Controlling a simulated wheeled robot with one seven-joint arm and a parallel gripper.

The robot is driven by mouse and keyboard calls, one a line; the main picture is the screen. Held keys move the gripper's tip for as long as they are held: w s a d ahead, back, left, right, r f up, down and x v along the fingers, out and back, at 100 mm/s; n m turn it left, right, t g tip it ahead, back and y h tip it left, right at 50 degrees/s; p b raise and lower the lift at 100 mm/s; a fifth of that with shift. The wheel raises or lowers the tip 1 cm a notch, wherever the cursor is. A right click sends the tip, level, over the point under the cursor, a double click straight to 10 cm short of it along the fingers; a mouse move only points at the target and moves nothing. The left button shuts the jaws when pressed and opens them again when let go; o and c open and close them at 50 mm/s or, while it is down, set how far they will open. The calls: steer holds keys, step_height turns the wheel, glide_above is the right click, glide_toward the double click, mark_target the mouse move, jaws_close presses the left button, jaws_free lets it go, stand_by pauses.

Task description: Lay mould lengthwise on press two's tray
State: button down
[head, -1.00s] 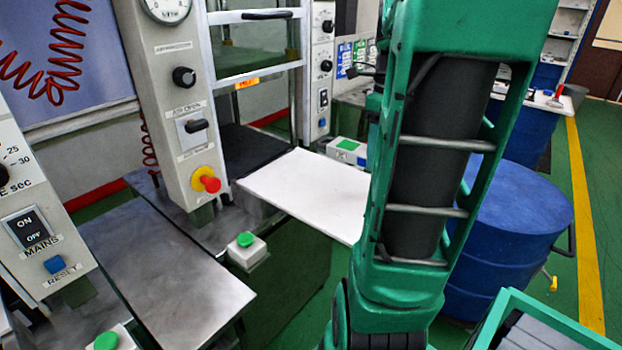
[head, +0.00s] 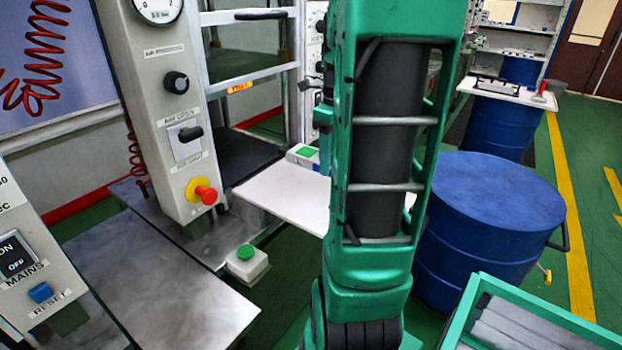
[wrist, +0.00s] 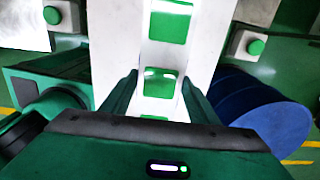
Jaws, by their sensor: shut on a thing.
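The white tray (head: 285,193) juts out from the press in the middle of the head view, flat and bare where it shows. My arm covers its right end. In the wrist view, my gripper (wrist: 163,88) is shut on the mould (wrist: 183,50), a pale long piece with green rectangles along it. The mould points away from the gripper, roughly along the picture's vertical. The white tray (wrist: 108,45) shows behind it on both sides. I cannot tell whether mould and tray touch.
Green-button boxes (head: 246,262) flank the tray. The press panel (head: 165,100) with a red knob stands left of it, and a metal table (head: 160,290) lies in front. A blue drum (head: 490,215) and a green-rimmed crate of grey bars (head: 540,310) stand at right.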

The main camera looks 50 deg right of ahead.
mark_target(316, 158)
steer(key=w+f, duration=0.1)
steer(key=w+a, duration=0.1)
steer(key=w+f, duration=0.1)
steer(key=w, duration=0.1)
steer(key=shift+a+f, duration=0.3)
steer(key=shift+a, duration=0.05)
steer(key=shift+f, duration=2.05)
steer(key=c, duration=0.7)
jaws_free()
steer(key=shift+f, duration=0.1)
